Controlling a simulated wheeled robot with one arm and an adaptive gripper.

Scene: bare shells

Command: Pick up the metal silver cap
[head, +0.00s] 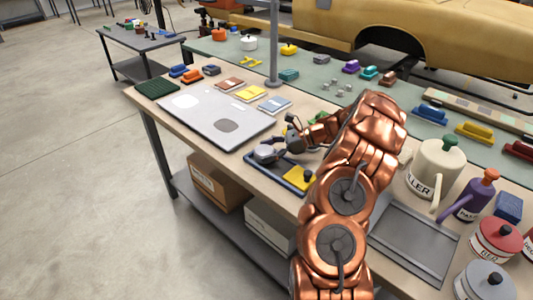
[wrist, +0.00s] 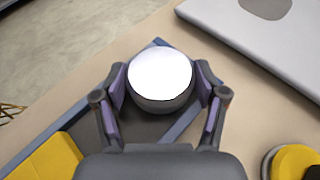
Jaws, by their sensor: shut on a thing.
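The metal silver cap (wrist: 160,72) is a round piece with a bright, shiny top and a darker side. In the wrist view it sits between the two fingers of my gripper (wrist: 162,88), which is shut on it. A blue-rimmed dark tray (wrist: 57,124) lies beneath the cap and gripper. I cannot tell whether the cap touches the tray.
A yellow block (head: 299,178) lies in the tray's near end. A pale grey panel (head: 215,112) lies on the table to the left. Jugs (head: 434,165) and lidded pots (head: 495,240) stand at the right. The table's front edge is close to the tray.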

